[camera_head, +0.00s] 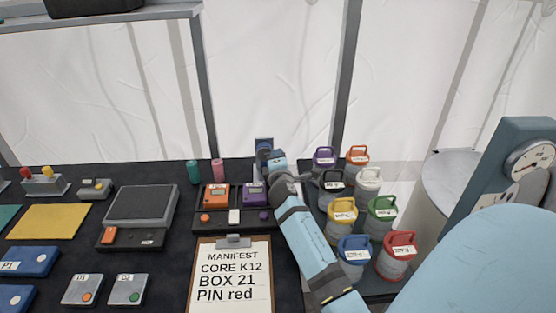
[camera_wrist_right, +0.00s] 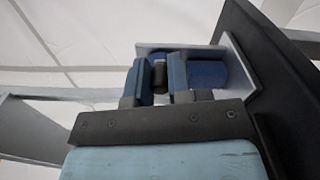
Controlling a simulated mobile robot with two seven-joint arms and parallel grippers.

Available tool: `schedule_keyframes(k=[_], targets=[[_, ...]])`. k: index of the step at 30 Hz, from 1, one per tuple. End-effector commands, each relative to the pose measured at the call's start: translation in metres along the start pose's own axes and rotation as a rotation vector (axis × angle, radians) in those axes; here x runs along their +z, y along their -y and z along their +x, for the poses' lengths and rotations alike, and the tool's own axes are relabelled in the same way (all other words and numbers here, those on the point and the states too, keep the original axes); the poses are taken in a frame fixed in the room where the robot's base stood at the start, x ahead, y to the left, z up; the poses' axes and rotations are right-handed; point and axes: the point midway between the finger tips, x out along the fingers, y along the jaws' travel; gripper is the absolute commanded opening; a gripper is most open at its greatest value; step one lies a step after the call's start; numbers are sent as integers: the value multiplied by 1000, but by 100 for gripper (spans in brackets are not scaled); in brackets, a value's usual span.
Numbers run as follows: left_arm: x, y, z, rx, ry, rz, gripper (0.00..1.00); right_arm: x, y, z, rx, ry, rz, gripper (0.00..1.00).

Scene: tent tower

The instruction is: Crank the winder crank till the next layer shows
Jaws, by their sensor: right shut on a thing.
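The winder (camera_head: 264,142) stands at the back edge of the dark table, mostly hidden behind my right gripper (camera_head: 268,156). In the right wrist view the winder shows as a grey bracket (camera_wrist_right: 232,62) with a blue drum (camera_wrist_right: 207,73) beside the fingers. My right gripper is shut on a small dark crank handle (camera_wrist_right: 159,77), which shows between its two blue fingers. The rest of the crank is hidden by the fingers. I cannot read any layer marking on the drum. My left gripper is not in view.
Several lidded jars (camera_head: 343,212) stand close to the right of my right arm. Orange and purple devices (camera_head: 216,195), a manifest clipboard (camera_head: 232,240) and a grey scale-like box (camera_head: 140,205) lie to its left. Pink and teal cylinders (camera_head: 217,169) stand near the back edge.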

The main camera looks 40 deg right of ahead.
Motion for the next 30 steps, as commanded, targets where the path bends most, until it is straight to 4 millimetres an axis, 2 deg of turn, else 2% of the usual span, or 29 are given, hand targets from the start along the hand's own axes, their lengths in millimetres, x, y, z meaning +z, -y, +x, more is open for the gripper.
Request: schedule_keyframes(k=[11,12,15,30], targets=[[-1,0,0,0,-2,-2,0,0,0,0,0,-1,5,0],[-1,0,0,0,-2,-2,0,0,0,0,0,-1,5,26],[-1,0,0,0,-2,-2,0,0,0,0,0,-1,4,44],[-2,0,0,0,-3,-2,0,1,0,1,0,-1,4,44]])
